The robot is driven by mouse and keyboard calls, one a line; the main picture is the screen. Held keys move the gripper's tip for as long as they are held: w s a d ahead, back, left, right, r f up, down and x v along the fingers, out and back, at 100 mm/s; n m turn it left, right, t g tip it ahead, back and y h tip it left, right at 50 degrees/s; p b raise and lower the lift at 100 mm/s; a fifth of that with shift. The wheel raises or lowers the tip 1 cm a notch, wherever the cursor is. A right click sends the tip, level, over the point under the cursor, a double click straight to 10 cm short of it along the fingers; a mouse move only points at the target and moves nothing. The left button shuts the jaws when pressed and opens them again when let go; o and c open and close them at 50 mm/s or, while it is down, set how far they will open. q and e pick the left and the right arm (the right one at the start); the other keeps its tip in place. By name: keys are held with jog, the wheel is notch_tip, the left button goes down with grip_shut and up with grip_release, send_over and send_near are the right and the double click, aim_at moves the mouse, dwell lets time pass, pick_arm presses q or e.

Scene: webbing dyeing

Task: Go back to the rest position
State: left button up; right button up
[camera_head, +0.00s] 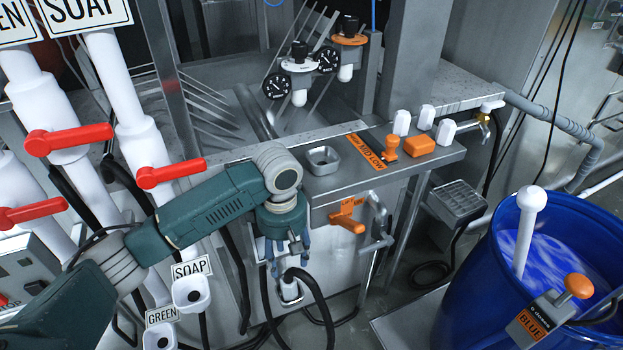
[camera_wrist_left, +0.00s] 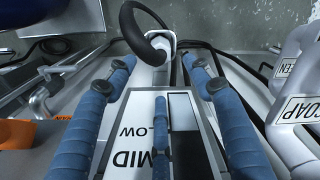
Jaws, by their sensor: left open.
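My left gripper (camera_head: 287,268) hangs from the teal arm in the middle of the head view, fingers pointing down in front of the steel cabinet. Its blue fingers (camera_wrist_left: 157,65) are spread apart with nothing held between them. A white fitting with a black hose (camera_head: 290,288) shows just below the fingertips. The hose (camera_wrist_left: 150,32) also curves beyond the fingertips in the left wrist view. A white panel marked MID and LOW (camera_wrist_left: 140,132) lies behind the fingers there. My right gripper is in neither view.
Red-handled valves (camera_head: 170,170) and white SOAP pipes stand at the left. An orange-handled valve (camera_head: 346,218) juts from the cabinet right of the gripper. The steel counter (camera_head: 335,183) is above it. A blue barrel (camera_head: 465,290) stands at the right.

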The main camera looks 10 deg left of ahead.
pick_arm(q)
jog(key=s+d+f+m+t+h, duration=0.2)
jog(key=s+d+f+m+h, duration=0.1)
jog(key=s+d+f+m, duration=0.55)
jog(key=s+a+m+t+y, duration=0.25)
jog(key=s+a+m, duration=0.35)
jog(key=s+a, duration=0.85)
jog(key=s+f+g, duration=0.1)
jog(key=s+f, duration=0.1)
jog(key=f, duration=1.2)
jog(key=s+f+g, duration=0.2)
jog(key=f, duration=1.2)
jog(key=s+a+f, duration=0.2)
jog(key=s+f, duration=1.1)
jog(key=s, duration=0.2)
jog(key=shift+s+a+f+m, duration=0.25)
jog(key=shift+s+f+m, duration=0.1)
jog(key=shift+g+y, duration=0.25)
